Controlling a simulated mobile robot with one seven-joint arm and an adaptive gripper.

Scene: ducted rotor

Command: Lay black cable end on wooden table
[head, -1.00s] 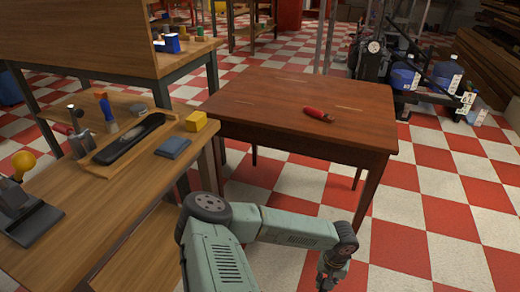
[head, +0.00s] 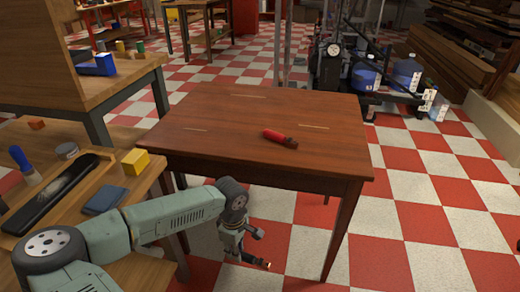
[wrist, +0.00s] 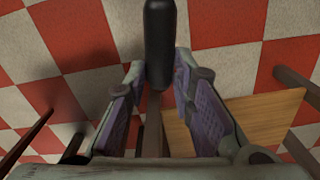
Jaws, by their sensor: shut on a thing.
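The black cable end (wrist: 160,40) shows in the wrist view as a thick dark rod between my fingertips, pointing away from the palm. My gripper (wrist: 157,80) is shut on it. My gripper is apart from the tabletop.
A red-handled tool (head: 279,138) lies right of the tabletop's middle. At left, a workbench holds a black tray (head: 60,190), a yellow block (head: 135,161) and a blue-grey block (head: 104,200). The table's left and front areas are clear. Checkered floor lies to the right.

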